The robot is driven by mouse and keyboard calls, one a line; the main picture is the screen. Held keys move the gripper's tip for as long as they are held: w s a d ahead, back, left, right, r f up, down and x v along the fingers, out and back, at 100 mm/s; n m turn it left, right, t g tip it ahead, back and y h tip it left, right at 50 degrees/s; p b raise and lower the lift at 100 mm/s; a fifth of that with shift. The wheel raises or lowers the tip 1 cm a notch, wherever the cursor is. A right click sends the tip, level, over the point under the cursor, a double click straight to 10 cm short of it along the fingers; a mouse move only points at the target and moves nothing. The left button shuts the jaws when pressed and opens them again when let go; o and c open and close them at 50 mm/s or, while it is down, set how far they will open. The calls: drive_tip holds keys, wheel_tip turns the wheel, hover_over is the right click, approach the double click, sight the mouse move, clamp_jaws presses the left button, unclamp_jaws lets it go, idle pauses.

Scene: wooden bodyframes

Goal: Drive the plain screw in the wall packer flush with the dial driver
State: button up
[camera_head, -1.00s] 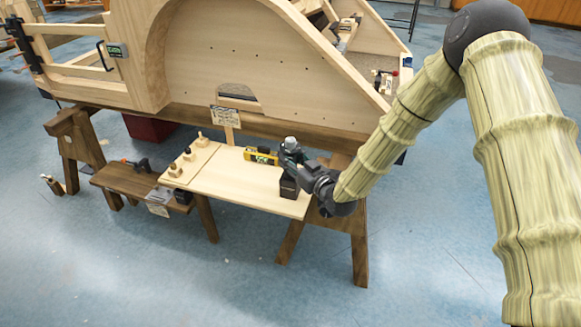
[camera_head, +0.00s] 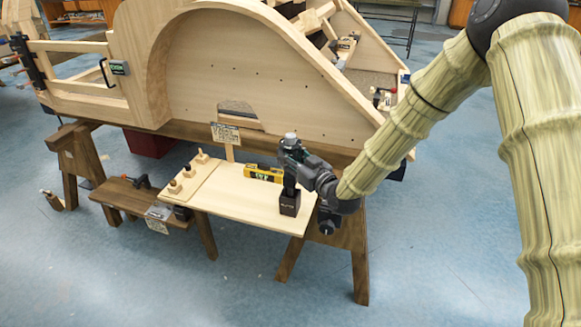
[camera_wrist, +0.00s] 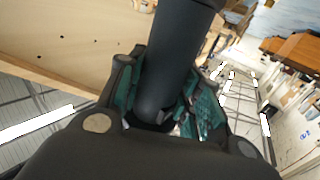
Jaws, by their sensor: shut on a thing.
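My gripper (camera_head: 291,157) is above the right part of the pale work board. It is shut on a dark upright tool, which I take to be the dial driver (camera_head: 290,181). A round grey cap (camera_head: 291,138) shows above the fingers. The driver's lower end meets a black block holder (camera_head: 289,204) in the picture; I cannot tell whether it is still inside. In the wrist view a thick dark cylinder (camera_wrist: 177,60) stands between the green-lined fingers. Small wooden blocks with knobs or screws (camera_head: 188,171) are at the board's left. I cannot tell which piece is the wall packer, or see the plain screw.
A yellow labelled bar (camera_head: 263,173) lies on the board (camera_head: 240,205) behind the holder. A small sign (camera_head: 225,133) stands behind it. The large wooden bodyframe (camera_head: 250,70) rises at the back. A lower brown shelf (camera_head: 120,192) with tools is at left. The board's front middle is clear.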

sight(290, 147)
drive_tip(key=shift+r, duration=1.55)
drive_tip(key=shift+r+p, duration=2.7)
drive_tip(key=shift+r, duration=2.15)
